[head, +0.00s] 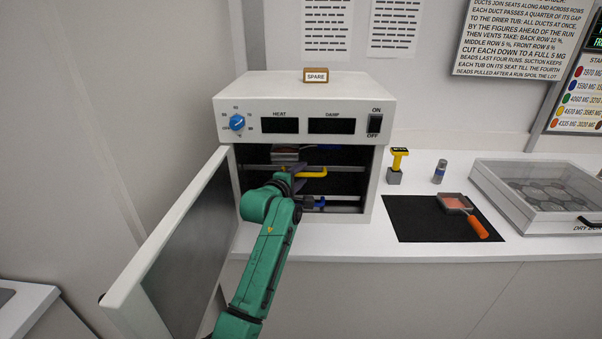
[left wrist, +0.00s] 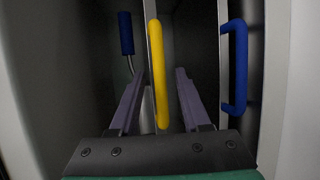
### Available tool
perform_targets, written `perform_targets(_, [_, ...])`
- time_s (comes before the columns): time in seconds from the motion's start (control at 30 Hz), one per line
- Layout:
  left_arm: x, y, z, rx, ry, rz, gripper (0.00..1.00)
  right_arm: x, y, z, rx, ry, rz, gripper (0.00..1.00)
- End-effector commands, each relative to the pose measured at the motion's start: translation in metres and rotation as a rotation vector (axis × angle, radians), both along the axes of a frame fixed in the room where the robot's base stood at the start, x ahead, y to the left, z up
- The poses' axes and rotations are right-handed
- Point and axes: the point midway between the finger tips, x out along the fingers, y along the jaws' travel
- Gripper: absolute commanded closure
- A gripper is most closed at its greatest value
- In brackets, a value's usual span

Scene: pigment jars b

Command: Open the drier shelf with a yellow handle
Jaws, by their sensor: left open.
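The drier (head: 300,99) is a white box on the counter, with its door (head: 175,255) swung open to the left. Inside, a shelf front carries a yellow handle (head: 315,174). My left arm reaches into the drier, and my left gripper (head: 299,176) is at the yellow handle, partly hidden by its own wrist. In the left wrist view the yellow handle (left wrist: 158,75) runs lengthwise between the two open purple fingers, with a gap on each side. A blue handle (head: 318,203) sits on a lower shelf; it also shows in the left wrist view (left wrist: 240,65).
Another dark blue handle (left wrist: 125,33) is beyond the left finger in the wrist view. On the counter to the right are a yellow-topped tool (head: 397,165), a small jar (head: 440,171), a black mat (head: 415,222) with an orange-handled scoop (head: 478,228), and a lidded box (head: 485,182).

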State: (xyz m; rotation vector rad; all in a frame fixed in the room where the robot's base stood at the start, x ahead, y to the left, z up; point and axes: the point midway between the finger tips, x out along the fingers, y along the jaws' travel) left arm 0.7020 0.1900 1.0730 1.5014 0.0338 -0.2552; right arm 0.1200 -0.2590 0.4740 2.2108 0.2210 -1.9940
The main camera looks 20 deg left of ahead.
Motion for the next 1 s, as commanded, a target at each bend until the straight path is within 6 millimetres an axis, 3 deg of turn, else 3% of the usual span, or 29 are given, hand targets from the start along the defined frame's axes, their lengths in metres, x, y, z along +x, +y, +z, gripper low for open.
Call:
perform_targets(0.23, [0.0018,-0.0001,-0.0008,0.0,0.0,0.0,0.53,-0.0042,-0.001,-0.0003,-0.001,0.007,0.0,1.0])
perform_targets(0.27, [0.0017,-0.0002,-0.0009,0.0,0.0,0.0,0.61,-0.0046,-0.001,-0.0004,-0.002,0.008,0.0,1.0])
perform_targets(0.37, [0.0016,-0.0001,-0.0009,0.0,0.0,0.0,0.99,-0.0055,-0.0011,-0.0005,-0.002,0.009,0.0,1.0])
perform_targets(1.0, [0.0013,-0.0003,-0.0017,0.0,0.002,0.0,1.0,-0.007,-0.0011,-0.0006,-0.002,0.012,0.0,1.0])
